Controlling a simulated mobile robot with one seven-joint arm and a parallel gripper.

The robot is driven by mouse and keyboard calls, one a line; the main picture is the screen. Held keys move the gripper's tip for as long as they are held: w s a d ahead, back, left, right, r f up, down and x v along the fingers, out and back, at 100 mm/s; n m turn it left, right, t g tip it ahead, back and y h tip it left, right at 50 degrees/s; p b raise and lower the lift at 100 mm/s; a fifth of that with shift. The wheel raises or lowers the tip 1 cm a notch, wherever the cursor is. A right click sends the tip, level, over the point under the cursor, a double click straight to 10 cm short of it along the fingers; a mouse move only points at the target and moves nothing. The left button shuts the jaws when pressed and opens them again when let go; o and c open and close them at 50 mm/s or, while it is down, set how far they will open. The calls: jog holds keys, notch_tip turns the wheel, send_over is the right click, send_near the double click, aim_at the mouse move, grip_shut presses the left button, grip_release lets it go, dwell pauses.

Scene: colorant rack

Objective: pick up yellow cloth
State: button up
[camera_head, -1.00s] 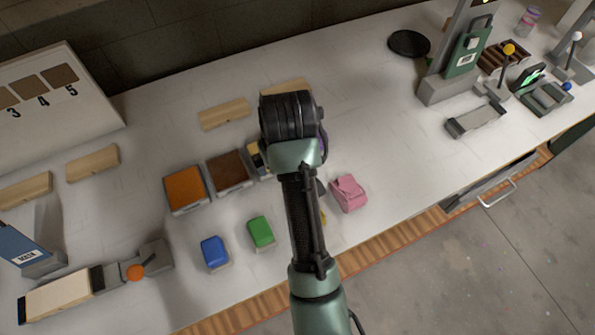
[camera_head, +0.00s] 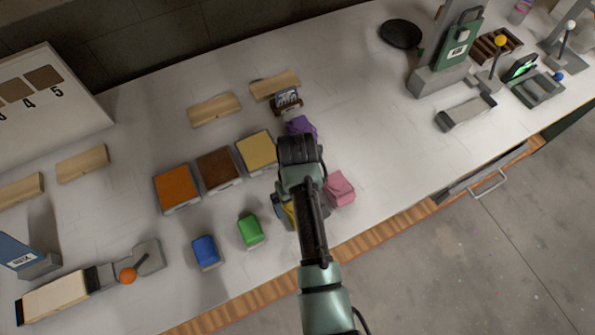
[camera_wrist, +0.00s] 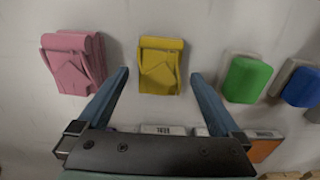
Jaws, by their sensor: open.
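The yellow cloth (camera_wrist: 160,66) is a folded piece lying on the white table, near the top middle of the wrist view. In the head view only a sliver of the yellow cloth (camera_head: 289,211) shows beside my arm, which hides the rest. My gripper (camera_wrist: 160,75) is open, with its two blue fingers apart, one on either side of the cloth's lower part in the picture. I cannot tell how high the fingers are above the table. Nothing is held between them.
A folded pink cloth (camera_wrist: 73,63) lies left of the yellow one in the wrist view. A green block (camera_wrist: 247,79) and a blue block (camera_wrist: 302,86) lie to the right. A purple cloth (camera_head: 301,127) and orange, brown and tan trays stand farther back.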

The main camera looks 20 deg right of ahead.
jog(key=shift+f, duration=1.45)
jog(key=shift+c, duration=0.2)
jog(key=c, duration=1.3)
notch_tip(320, 180, up, 10)
jog(key=shift+r+b, duration=0.1)
jog(key=shift+b, duration=0.4)
